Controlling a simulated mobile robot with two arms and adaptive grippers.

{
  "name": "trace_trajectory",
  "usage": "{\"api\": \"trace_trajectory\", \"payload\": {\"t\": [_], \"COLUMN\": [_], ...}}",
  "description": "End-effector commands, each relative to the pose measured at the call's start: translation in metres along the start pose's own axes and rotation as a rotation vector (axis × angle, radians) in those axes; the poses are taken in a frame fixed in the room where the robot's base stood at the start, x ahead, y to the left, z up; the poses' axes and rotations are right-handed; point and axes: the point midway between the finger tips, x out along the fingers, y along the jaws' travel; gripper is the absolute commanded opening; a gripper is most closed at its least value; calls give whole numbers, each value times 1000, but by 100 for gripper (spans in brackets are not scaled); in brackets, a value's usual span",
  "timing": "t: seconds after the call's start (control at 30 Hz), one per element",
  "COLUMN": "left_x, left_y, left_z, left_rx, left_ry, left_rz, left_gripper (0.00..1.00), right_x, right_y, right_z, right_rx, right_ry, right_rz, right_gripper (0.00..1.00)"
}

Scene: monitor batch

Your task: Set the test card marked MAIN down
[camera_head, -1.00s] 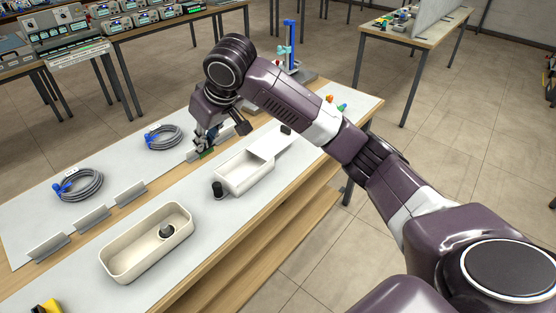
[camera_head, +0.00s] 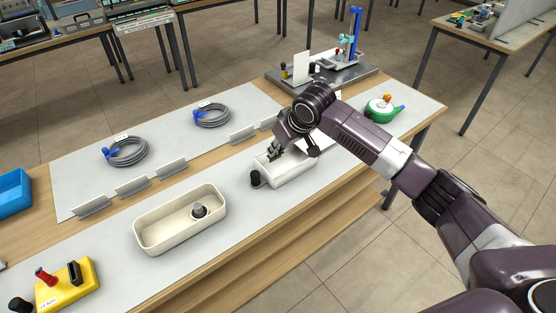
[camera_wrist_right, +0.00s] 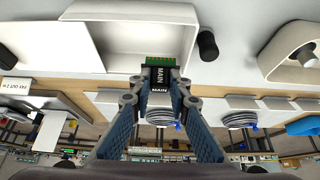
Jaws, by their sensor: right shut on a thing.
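The test card marked MAIN (camera_wrist_right: 161,76) is a small black card with a green edge, seen in the right wrist view between my fingertips. In the head view it is a small dark-green piece (camera_head: 275,155), mostly hidden by the hand. My right gripper (camera_wrist_right: 159,92) is shut on it. In the head view the right gripper (camera_head: 279,150) is over the left part of a cream open tray (camera_head: 290,178). The tray also shows beyond the card in the wrist view (camera_wrist_right: 135,64). I cannot tell whether the card touches the tray. My left gripper is not in view.
A black knob (camera_head: 255,179) stands by the tray's left end. A longer cream bin (camera_head: 150,238) holds a dark round piece. Metal card holders (camera_head: 132,187) and cable coils (camera_head: 128,152) lie behind. A yellow box (camera_head: 72,290) stands front left.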

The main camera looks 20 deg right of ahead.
Motion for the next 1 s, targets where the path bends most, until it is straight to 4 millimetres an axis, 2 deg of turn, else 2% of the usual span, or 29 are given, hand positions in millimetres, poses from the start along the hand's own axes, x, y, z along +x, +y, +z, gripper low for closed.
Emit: {"api": "trace_trajectory", "payload": {"t": [0.43,0.87,0.9,1.0], "left_x": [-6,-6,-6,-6], "left_y": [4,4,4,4], "left_z": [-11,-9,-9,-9], "left_rx": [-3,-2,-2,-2], "left_ry": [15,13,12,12], "left_rz": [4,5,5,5], "left_gripper": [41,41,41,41], "right_x": [46,52,53,52], "right_y": [-1,-1,-1,-1], "right_z": [27,30,30,30], "right_rx": [0,0,0,0], "right_ry": [-1,0,1,1], "right_rz": [-1,-1,-1,-1], "right_gripper": [0,0,19,24]}}
